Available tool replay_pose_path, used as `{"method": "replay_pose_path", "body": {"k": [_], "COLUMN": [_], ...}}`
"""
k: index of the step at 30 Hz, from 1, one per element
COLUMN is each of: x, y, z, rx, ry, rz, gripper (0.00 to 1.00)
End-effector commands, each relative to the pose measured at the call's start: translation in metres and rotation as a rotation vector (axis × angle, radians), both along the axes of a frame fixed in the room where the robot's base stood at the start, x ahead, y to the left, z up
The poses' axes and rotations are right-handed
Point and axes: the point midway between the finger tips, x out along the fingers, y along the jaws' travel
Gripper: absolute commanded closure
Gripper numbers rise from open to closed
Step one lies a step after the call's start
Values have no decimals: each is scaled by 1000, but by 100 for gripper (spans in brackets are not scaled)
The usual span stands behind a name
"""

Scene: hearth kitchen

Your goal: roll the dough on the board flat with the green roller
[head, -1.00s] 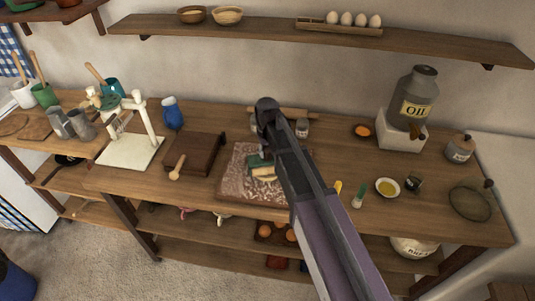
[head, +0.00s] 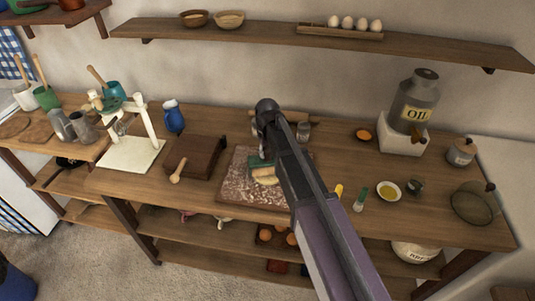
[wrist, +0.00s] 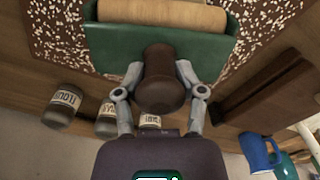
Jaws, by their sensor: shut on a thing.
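The floured board (head: 235,187) lies on the wooden counter. The pale dough (head: 267,181) lies on it, partly hidden by my arm and the roller. The green roller (head: 256,161) is at the far side of the dough, over the board; whether it touches the dough I cannot tell. In the wrist view the roller's green body (wrist: 110,50) holds a pale wooden cylinder (wrist: 165,14). My gripper (wrist: 163,76) is shut on the roller's dark brown handle (wrist: 160,95). The dough is not seen in the wrist view.
A dark wooden box (head: 203,154) stands left of the board. Labelled jars, including a flour jar (wrist: 62,106), stand behind it. A shelf (head: 250,31) runs above the counter.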

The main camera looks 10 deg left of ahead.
Motion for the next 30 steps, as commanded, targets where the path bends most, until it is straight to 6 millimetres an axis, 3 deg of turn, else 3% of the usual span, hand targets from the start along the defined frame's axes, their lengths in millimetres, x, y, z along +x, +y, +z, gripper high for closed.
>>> {"method": "replay_pose_path", "body": {"k": [30], "x": [-13], "y": [-5], "z": [2], "rx": [0], "ry": [0], "rz": [0], "gripper": [100]}}
